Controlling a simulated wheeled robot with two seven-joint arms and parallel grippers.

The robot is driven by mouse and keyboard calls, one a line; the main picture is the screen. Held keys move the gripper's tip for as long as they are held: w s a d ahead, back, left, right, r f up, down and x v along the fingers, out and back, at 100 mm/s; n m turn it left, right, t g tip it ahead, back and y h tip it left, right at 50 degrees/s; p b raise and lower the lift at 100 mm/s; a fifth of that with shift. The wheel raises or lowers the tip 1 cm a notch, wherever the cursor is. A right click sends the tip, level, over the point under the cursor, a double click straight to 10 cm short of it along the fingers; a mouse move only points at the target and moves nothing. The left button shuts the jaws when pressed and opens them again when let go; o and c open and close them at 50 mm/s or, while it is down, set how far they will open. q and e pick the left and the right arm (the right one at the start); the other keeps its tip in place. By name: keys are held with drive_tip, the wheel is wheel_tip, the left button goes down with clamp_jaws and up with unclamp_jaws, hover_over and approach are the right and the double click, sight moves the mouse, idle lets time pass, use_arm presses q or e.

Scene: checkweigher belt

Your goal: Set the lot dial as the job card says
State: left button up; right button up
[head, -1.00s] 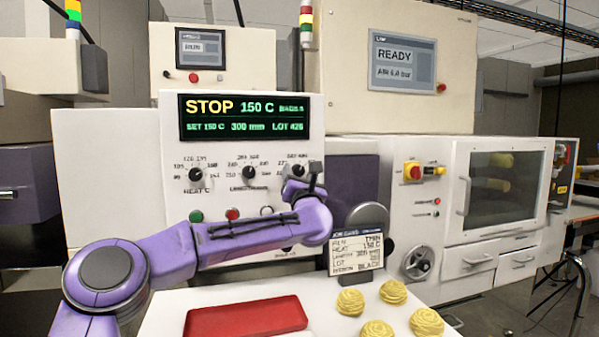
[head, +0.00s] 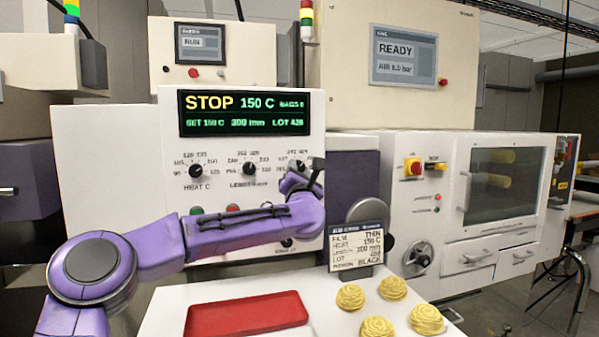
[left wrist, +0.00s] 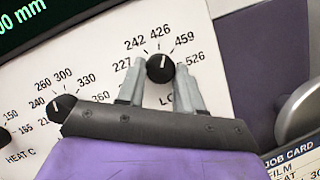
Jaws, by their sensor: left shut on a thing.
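The lot dial (left wrist: 160,68) is a small black knob with a white mark, on a white panel. In the left wrist view its mark points up near the 426 label. My left gripper (left wrist: 160,84) has its two grey fingers on either side of the knob and is shut on it. In the head view my purple left hand (head: 300,190) covers part of the dial's area. The job card (head: 357,247) stands below right; it reads THIN, 150 C, 300 mm and BLACK, but its lot number is too blurred to read. My right gripper is not in view.
The green display (head: 244,115) shows STOP, 150 C, 300 mm and a lot number that looks like 426. The heat dial (head: 196,170) and length dial (head: 249,169) sit left of the lot dial. A red tray (head: 246,314) and several yellow coils (head: 393,288) lie below.

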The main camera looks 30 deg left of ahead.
use_arm(q)
drive_tip(key=shift+s+r+m+h+p, duration=0.1)
drive_tip(key=shift+m+h+p, duration=0.75)
drive_tip(key=shift+m, duration=0.8)
drive_tip(key=shift+s+r+m+h+p, duration=0.1)
drive_tip(key=shift+m+h+p, duration=0.7)
drive_tip(key=shift+m, duration=0.85)
drive_tip(key=shift+a, duration=0.1)
drive_tip(key=shift+w+f, duration=0.1)
drive_tip(key=o, duration=1)
drive_tip(key=shift+o, duration=0.2)
